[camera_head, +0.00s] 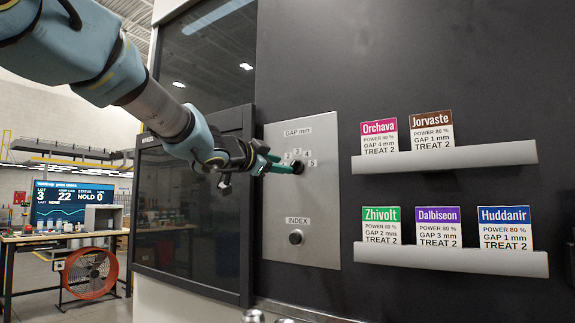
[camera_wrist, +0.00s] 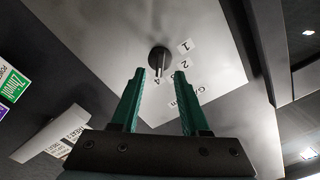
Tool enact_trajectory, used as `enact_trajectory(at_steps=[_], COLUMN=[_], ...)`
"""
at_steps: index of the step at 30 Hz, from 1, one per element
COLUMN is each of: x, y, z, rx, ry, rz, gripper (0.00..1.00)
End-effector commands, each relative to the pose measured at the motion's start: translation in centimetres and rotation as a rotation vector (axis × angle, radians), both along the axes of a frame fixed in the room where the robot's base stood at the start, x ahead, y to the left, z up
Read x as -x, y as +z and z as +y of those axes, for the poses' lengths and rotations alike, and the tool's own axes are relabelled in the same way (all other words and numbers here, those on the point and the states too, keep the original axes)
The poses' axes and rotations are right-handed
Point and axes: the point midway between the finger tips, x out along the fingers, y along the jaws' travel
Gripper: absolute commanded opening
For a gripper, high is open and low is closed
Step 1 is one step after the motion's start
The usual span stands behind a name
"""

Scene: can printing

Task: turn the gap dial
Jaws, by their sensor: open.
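The gap dial is a small dark knob (camera_head: 298,167) on a grey metal panel (camera_head: 322,215), under the label "GAP mm" and ringed by numbers. In the wrist view the dial (camera_wrist: 158,56) shows just beyond my fingertips, with a light pointer mark reaching toward the gap between them. My gripper (camera_head: 277,163) has green fingers and is open, reaching to the dial from the left. In the wrist view the two fingertips (camera_wrist: 160,73) are apart with nothing held between them. I cannot tell whether they touch the dial. Some numbers are partly hidden by the fingers.
An INDEX knob (camera_head: 296,237) sits lower on the panel. To the right, an upper shelf (camera_head: 450,158) and a lower shelf (camera_head: 450,261) hold several coloured job cards. A dark glass door (camera_head: 190,215) lies left of the panel. A status screen (camera_head: 74,203) stands far left.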

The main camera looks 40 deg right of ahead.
Motion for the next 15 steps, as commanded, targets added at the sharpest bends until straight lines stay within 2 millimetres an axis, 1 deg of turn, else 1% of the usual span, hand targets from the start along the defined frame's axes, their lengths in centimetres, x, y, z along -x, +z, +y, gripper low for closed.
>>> enact_trajectory(at_steps=[1,6,10,15], x=[-0.2,-0.9,-1.1,-1.2], y=[0.1,0.1,0.1,0.0], z=[-1.0,-3.1,-3.9,-4.2], rx=[-0.001,-0.001,0.0,0.0], ry=[-0.002,0.001,0.001,0.003], rz=[0.002,0.0,0.001,0.001], gripper=[0.45,0.45,0.45,0.45])
